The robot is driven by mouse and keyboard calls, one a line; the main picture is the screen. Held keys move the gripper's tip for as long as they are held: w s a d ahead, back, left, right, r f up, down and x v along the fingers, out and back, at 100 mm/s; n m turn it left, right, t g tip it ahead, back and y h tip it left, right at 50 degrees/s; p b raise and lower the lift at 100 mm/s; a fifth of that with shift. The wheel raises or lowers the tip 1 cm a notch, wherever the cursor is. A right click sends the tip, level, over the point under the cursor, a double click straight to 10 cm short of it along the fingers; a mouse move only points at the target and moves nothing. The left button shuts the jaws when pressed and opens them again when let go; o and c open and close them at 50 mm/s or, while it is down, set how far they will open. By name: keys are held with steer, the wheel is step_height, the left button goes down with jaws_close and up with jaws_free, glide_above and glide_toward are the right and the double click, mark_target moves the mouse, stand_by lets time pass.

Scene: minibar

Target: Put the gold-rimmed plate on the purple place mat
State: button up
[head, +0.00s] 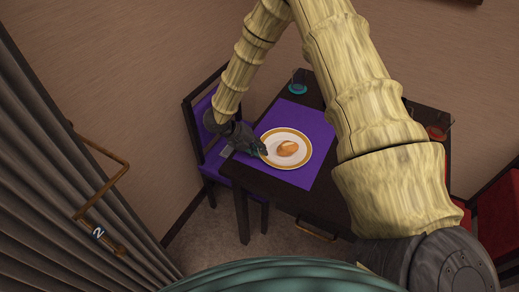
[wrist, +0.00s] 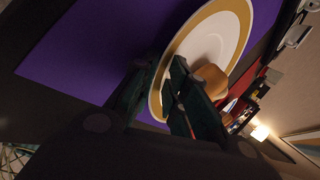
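The plate also shows in the wrist view (wrist: 207,40), over the purple mat (wrist: 85,52). My gripper (head: 261,148) is at the plate's left edge. In the wrist view the two fingers (wrist: 163,80) stand apart, with the rim between them: one finger is over the plate's face, the other outside its edge. The plate's underside is hidden, so I cannot tell whether it rests fully flat.
A glass with a teal base (head: 298,84) stands behind the mat, and a red glass (head: 437,130) stands at the table's right. A purple-seated chair (head: 208,125) is at the table's left. A grey curtain or panel with a wooden handle (head: 103,190) fills the left side.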

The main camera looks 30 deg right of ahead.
steer(key=o, duration=0.3)
steer(key=shift+d+f, duration=0.2)
steer(key=shift+f, duration=0.2)
steer(key=shift+o, duration=0.3)
steer(key=shift+w+d+f, duration=0.1)
steer(key=shift+w, duration=0.05)
steer(key=shift+r, duration=0.25)
steer(key=shift+v, duration=3.95)
